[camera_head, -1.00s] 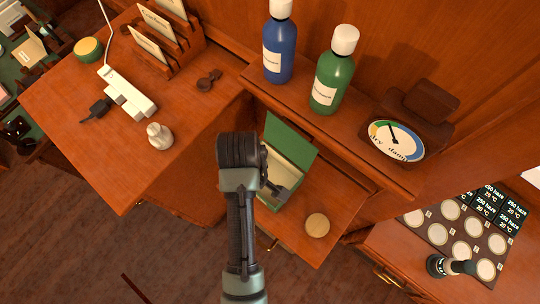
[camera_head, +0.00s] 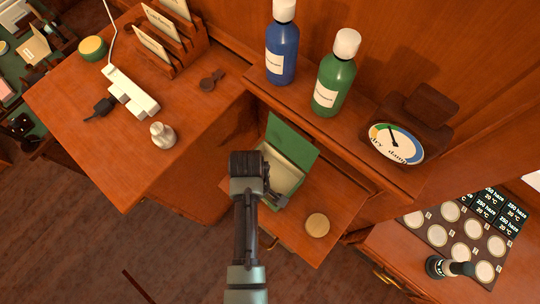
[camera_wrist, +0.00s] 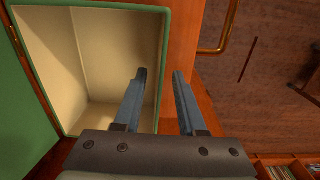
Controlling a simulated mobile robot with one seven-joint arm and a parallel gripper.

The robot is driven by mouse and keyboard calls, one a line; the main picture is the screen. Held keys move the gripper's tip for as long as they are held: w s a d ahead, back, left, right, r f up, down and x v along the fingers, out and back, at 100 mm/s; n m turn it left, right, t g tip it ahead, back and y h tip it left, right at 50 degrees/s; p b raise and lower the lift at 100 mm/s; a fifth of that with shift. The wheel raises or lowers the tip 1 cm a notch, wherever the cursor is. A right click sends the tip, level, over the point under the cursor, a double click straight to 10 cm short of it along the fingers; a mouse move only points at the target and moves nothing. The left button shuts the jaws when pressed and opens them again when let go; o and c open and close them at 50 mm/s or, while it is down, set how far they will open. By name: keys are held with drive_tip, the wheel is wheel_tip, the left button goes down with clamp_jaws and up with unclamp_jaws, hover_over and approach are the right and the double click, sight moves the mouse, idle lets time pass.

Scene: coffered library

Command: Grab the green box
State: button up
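The green box (camera_head: 292,141) stands on a low wooden pull-out surface with its green lid swung open. It is cream inside and looks empty where I can see it. My arm hides part of its near left side. My gripper (camera_head: 274,190) is at that side. In the wrist view, the box's green rim (camera_wrist: 168,30) passes between the fingers of my gripper (camera_wrist: 160,74). The fingers are open and apart. One finger is over the cream inside, the other beyond the outer wall. I cannot tell whether either touches the box.
A round wooden disc (camera_head: 317,226) lies on the surface right of the box. A blue bottle (camera_head: 281,52), a green bottle (camera_head: 333,75) and a dial gauge (camera_head: 397,143) stand on the shelf behind. A small metal weight (camera_head: 163,134) is on the desk at left.

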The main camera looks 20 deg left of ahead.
drive_tip(key=shift+c, duration=0.2)
clamp_jaws()
idle(1.1)
